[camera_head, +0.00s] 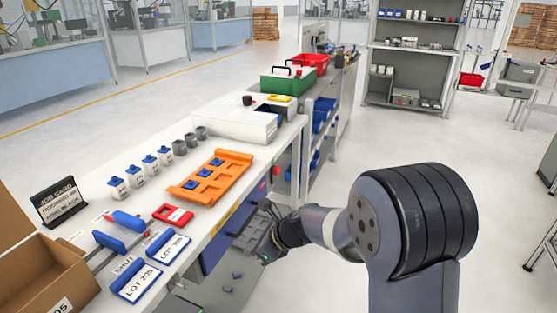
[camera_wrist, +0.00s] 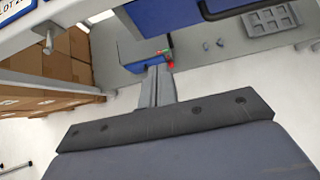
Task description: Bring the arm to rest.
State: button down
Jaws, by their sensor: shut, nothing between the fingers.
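My arm (camera_head: 415,225) reaches from the lower right of the head view toward the bench, with its large dark joint nearest the camera. My gripper (camera_head: 268,240) is low beside the bench's front side, below the level of the bench top. Its fingertips are small and dark there. In the wrist view the two grey fingers (camera_wrist: 158,72) lie together, shut and empty, in front of a blue box under the bench.
The workbench (camera_head: 150,210) carries an orange tray (camera_head: 212,178), several small bottles, blue lot cards and a white box (camera_head: 235,122). A lower shelf (camera_wrist: 225,65) with a grey tray (camera_wrist: 270,20) lies close to the gripper. Open floor (camera_head: 330,150) lies right of the bench.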

jog(key=b, duration=0.1)
send_near(213, 259)
notch_tip(213, 259, down, 3)
jog(key=a, duration=0.2)
jog(key=w+a, duration=0.1)
jog(key=shift+f, duration=0.35)
jog(key=shift+a, duration=0.3)
jog(key=shift+r, duration=0.1)
